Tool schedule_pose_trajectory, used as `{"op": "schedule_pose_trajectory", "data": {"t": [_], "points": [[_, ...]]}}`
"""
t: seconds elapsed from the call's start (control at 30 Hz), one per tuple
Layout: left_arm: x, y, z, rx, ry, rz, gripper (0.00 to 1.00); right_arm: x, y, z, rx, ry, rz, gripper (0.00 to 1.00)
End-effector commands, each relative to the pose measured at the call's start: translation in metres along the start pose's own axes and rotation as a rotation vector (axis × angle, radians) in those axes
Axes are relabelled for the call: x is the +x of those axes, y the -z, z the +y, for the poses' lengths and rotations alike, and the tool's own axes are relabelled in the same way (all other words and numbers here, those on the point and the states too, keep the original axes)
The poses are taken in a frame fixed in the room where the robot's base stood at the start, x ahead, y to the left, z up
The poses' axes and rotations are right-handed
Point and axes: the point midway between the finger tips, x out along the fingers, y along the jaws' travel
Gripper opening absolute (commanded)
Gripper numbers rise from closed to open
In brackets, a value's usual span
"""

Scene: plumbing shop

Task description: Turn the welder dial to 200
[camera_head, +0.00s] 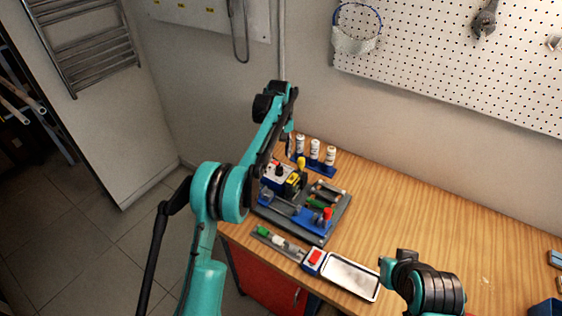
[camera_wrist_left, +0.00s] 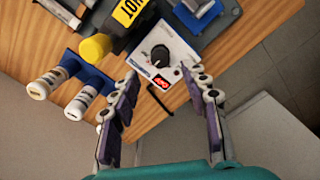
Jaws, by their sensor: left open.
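The welder is a small white box with a blue edge (camera_wrist_left: 168,48); in the head view it (camera_head: 272,181) stands at the back left of the workbench fixture, partly behind my left arm. Its round black dial (camera_wrist_left: 160,55) with a light pointer mark faces my left wrist camera. A red lit display (camera_wrist_left: 162,84) sits beside the dial, its digits turned and too small to read surely. My left gripper (camera_wrist_left: 160,76) is open and empty, its two fingers apart on either side of the welder's front, the dial between and beyond the tips.
A yellow-labelled black block (camera_wrist_left: 128,12) and a yellow cap (camera_wrist_left: 96,47) stand close beside the welder. White bottles in a blue rack (camera_head: 318,166) stand behind. A metal tray (camera_head: 350,276) lies at the front. The bench's right side (camera_head: 440,220) is mostly clear.

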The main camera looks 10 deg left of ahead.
Motion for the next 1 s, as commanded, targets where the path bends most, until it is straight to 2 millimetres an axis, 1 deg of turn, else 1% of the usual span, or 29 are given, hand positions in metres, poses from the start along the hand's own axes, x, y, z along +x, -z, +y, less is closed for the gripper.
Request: {"op": "schedule_pose_trajectory", "data": {"t": [0.03,0.1,0.2,0.33,0.5,0.73,0.77,0.8,0.87,0.9,1.0], "points": [[0.010,0.000,0.000,0.000,0.000,0.000,0.45,0.003,-0.002,0.000,0.000,0.000,0.000,0.00],[0.023,0.000,0.000,0.001,0.000,0.001,0.45,0.005,-0.004,0.000,0.000,0.000,0.000,0.00],[0.039,0.000,0.000,0.001,-0.001,0.001,0.45,0.007,-0.005,0.000,0.000,0.000,0.000,0.00],[0.055,0.000,0.000,0.001,-0.001,0.001,0.45,0.009,-0.007,0.000,0.000,0.000,0.000,0.00],[0.064,0.000,0.000,0.001,-0.001,0.001,0.45,0.010,-0.007,0.000,0.000,0.000,0.000,0.00],[0.064,0.000,0.000,0.001,-0.001,0.001,0.45,0.010,-0.007,0.000,0.000,0.000,0.000,0.00],[0.064,0.000,0.000,0.001,-0.001,0.001,0.38,0.010,-0.007,0.000,0.000,0.000,0.000,0.00],[0.064,0.000,0.000,0.001,-0.001,0.001,0.27,0.010,-0.007,0.000,0.000,0.000,0.000,0.00],[0.064,0.000,0.000,0.001,-0.001,0.001,0.11,0.010,-0.007,0.000,0.000,0.000,0.000,0.00],[0.064,0.000,0.000,0.001,-0.001,0.001,0.01,0.010,-0.007,0.000,0.000,0.000,0.000,0.00],[0.064,0.000,0.000,0.001,-0.001,0.001,0.00,0.010,-0.007,0.000,0.000,0.000,0.000,0.00]]}}
